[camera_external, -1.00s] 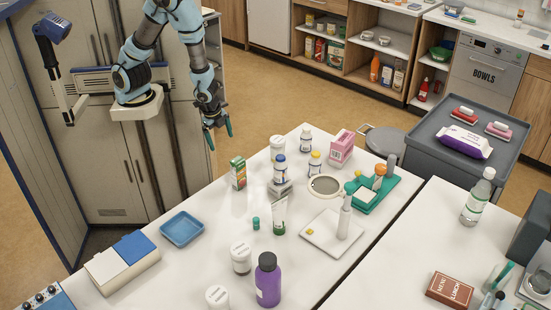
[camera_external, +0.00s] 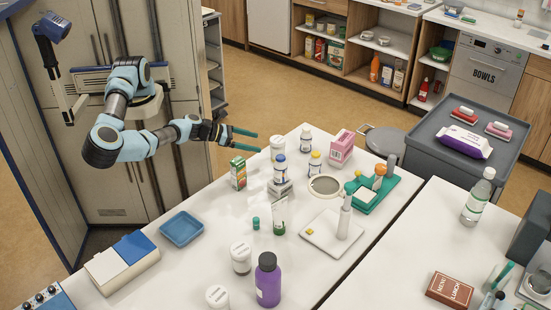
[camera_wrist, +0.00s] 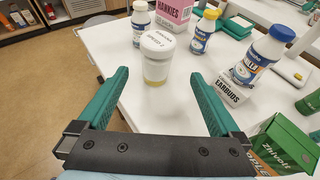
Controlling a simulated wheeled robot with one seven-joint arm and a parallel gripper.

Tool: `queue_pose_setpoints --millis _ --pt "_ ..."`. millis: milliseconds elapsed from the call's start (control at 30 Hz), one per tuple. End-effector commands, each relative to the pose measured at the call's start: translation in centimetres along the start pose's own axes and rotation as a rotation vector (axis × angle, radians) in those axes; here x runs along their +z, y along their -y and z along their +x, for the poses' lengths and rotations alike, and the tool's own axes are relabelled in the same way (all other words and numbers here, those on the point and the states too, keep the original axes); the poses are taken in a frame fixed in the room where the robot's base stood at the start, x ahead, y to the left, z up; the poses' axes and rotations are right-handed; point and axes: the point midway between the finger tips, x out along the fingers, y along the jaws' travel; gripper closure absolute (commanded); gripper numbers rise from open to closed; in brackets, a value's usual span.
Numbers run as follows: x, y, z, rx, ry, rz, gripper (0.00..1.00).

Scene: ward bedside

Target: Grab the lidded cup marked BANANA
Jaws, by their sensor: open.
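Three white lidded cups stand on the white table in the external view: one at the far edge (camera_external: 277,147) and two near the front, a taller one (camera_external: 241,258) and one cut by the frame edge (camera_external: 217,297). My gripper (camera_external: 257,143) is open and empty, level beside the far cup.
A green carton (camera_external: 238,173) stands near my gripper. A blue-capped bottle (camera_external: 279,168) stands on a small earbuds box (camera_wrist: 233,91). A yellow-capped bottle (camera_external: 315,162), a white bottle (camera_external: 306,139) and a pink hankies box (camera_external: 341,148) stand right of the far cup.

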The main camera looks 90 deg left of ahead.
Motion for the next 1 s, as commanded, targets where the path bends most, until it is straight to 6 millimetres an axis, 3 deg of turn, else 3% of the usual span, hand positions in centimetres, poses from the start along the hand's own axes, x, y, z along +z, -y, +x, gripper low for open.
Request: queue_pose_setpoints --millis 300,533,800,1000 --pt "0.2 0.0 4.5 -0.002 0.001 0.006 0.0" --pt "0.1 -0.2 6.1 -0.001 0.0 0.004 0.0" --pt "-0.2 -0.6 9.8 -0.001 0.0 0.003 0.0" --pt "-0.5 -0.6 10.6 -0.001 0.0 0.004 0.0"
